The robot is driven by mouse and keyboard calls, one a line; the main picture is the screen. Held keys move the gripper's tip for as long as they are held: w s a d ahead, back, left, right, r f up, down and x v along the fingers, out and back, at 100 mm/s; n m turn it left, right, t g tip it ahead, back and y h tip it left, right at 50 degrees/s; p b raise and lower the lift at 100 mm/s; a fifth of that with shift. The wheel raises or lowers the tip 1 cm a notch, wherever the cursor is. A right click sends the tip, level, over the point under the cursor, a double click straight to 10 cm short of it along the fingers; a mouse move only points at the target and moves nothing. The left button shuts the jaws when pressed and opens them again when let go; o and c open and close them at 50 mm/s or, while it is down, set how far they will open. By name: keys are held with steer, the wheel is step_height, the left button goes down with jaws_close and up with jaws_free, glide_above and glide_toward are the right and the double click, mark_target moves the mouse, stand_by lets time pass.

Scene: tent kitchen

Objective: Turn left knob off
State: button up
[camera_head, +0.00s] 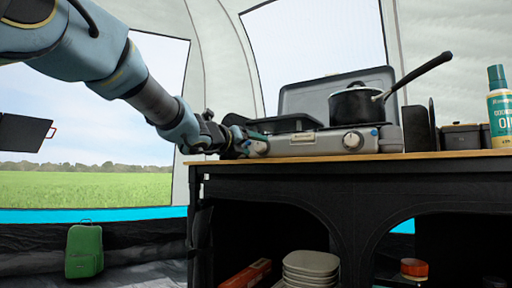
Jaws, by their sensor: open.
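The camping stove (306,142) stands on the wooden-topped cabinet, and its front faces me at an angle. The left knob (258,148) is at the left end of the stove front, small and partly hard to make out beside my gripper. The right knob (352,140) is pale and fully in view. My gripper (243,146) is open, just left of the left knob and very close to it. I cannot tell whether they touch. The knob's setting is too small to read.
A black pot (355,106) sits on the stove's right side, its handle pointing up right. A dark pan (285,124) is on the left side. A green bottle (498,106) and dark containers (461,137) stand at right. The cabinet top (330,158) has a narrow bare front edge.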

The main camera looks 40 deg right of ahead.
steer(key=v, duration=0.8)
steer(key=shift+a+p, duration=0.2)
steer(key=shift+p, duration=0.2)
steer(key=w+a+f+n+t+y+p, duration=0.3)
steer(key=w+a+f+n+t+y, duration=0.25)
steer(key=w+a+f+n, duration=0.5)
steer(key=w+a+f+n+y+p, duration=0.1)
steer(key=w+a+f+n+y, duration=0.25)
steer(key=a+n, duration=0.35)
steer(key=w+a+f+n+y+p, duration=0.1)
steer(key=w+a+f+n+y, duration=0.2)
steer(key=a+f+n, duration=0.4)
steer(key=s+a+f+n+g+y+p, duration=0.1)
steer(key=s+a+f+n+g+y, duration=0.15)
steer(key=a+f+n, duration=0.4)
steer(key=s+a+f+n+g+y+p, duration=0.1)
steer(key=s+a+n+y, duration=0.15)
steer(key=a, duration=0.65)
steer(key=s+a+f+n+g+p, duration=0.3)
steer(key=s+a+f+n+g, duration=0.25)
steer(key=s+a+n, duration=0.55)
step_height(320, 180, up, 37)
steer(key=d+p, duration=0.2)
steer(key=p, duration=3.5)
steer(key=shift+s+r, duration=0.25)
steer(key=shift+s, duration=0.25)
